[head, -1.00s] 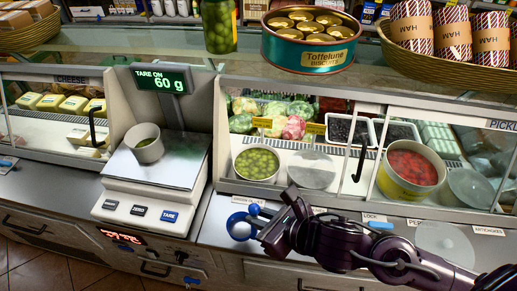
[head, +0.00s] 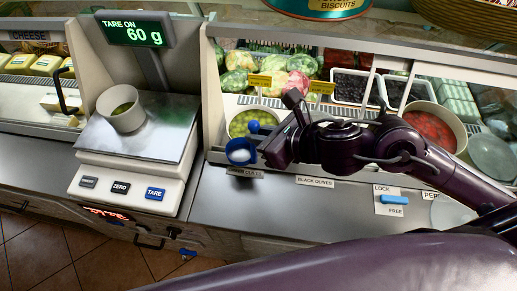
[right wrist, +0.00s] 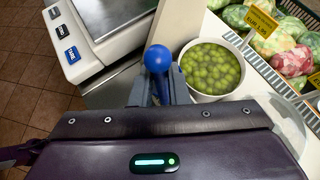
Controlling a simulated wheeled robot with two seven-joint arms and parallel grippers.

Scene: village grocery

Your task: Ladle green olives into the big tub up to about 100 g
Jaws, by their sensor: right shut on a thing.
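The tub (head: 122,120) is a pale cup standing on the steel plate of the scale (head: 150,137), with some green olives in its bottom. The scale display (head: 135,32) reads 60 g with TARE ON. My right gripper (head: 272,148) is shut on the ladle (head: 240,153), which has a blue knob and a round blue-rimmed bowl. The ladle is just in front of the green olive crock (head: 233,128); its contents are unclear. In the right wrist view the blue knob (right wrist: 158,58) stands between the fingers, beside the full olive crock (right wrist: 186,70). My left gripper is out of view.
A crock of red peppers (head: 436,120), black olive trays (head: 350,88) and packed vegetables (head: 300,65) lie behind the counter front. A blue lock slider (head: 394,199) is on the counter. My right arm covers the middle right. Clear counter (head: 215,205) lies near the scale.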

